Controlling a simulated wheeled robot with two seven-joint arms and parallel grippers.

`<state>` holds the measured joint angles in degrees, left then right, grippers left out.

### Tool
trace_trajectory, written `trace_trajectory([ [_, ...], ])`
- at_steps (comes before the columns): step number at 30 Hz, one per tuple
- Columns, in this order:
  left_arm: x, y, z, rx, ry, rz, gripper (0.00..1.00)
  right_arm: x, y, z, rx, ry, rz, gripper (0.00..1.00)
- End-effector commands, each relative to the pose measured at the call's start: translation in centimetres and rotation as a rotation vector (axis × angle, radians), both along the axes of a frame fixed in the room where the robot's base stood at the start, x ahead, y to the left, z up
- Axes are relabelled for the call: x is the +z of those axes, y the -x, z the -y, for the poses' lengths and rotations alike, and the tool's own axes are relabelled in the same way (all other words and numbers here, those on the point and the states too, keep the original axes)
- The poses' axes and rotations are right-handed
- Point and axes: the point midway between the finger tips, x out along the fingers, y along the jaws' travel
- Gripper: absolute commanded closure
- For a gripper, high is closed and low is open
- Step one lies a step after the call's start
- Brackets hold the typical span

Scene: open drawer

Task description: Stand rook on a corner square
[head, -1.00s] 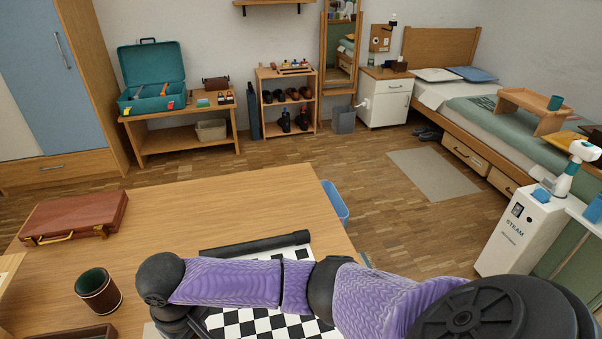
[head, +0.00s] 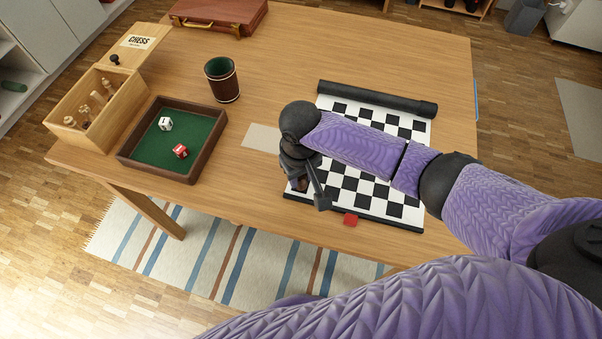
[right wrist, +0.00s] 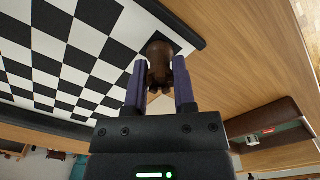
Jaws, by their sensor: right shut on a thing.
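The brown rook (right wrist: 160,62) is between the two fingers of my right gripper (right wrist: 159,84), which is shut on it. In the right wrist view the rook is at the corner of the black-and-white chessboard (right wrist: 75,55), by its dark edge strip. Whether its base touches the board is hidden. In the head view my right gripper (head: 303,180) is at the near left corner of the chessboard (head: 375,192), with a bit of brown showing by it. My arm covers part of the board. My left gripper is not in view.
A red piece (head: 350,220) lies at the board's near edge. A dark roll (head: 376,98) lies along its far edge. Left are a dice tray (head: 215,150) with two dice, a cup (head: 222,80) and a wooden chess box (head: 95,130) holding pieces. A briefcase (head: 220,17) lies at the back.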

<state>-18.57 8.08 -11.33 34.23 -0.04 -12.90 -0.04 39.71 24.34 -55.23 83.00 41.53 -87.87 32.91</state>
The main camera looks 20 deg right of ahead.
Motion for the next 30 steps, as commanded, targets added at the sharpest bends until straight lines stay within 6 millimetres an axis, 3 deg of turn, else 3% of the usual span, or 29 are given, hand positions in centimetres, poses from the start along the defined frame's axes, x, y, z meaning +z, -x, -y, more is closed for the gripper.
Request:
trace_trajectory([
  [3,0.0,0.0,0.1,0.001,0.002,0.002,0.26,-0.2,0.0,0.0,0.0,0.0,0.0,1.0],
  [4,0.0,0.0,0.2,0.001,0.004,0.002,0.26,-0.2,0.0,0.0,0.0,0.0,0.0,0.61],
  [8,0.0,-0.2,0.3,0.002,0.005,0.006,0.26,-0.1,0.0,0.0,0.0,0.0,0.0,0.33],
  [17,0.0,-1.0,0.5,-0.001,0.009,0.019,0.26,0.1,0.0,0.0,0.0,0.0,0.001,0.32],
  [23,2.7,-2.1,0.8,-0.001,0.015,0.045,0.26,5.2,-0.1,0.0,0.001,-0.002,0.005,0.32],
  [30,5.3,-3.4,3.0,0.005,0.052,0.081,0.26,11.0,-0.1,-0.1,0.0,-0.003,0.003,0.32],
])
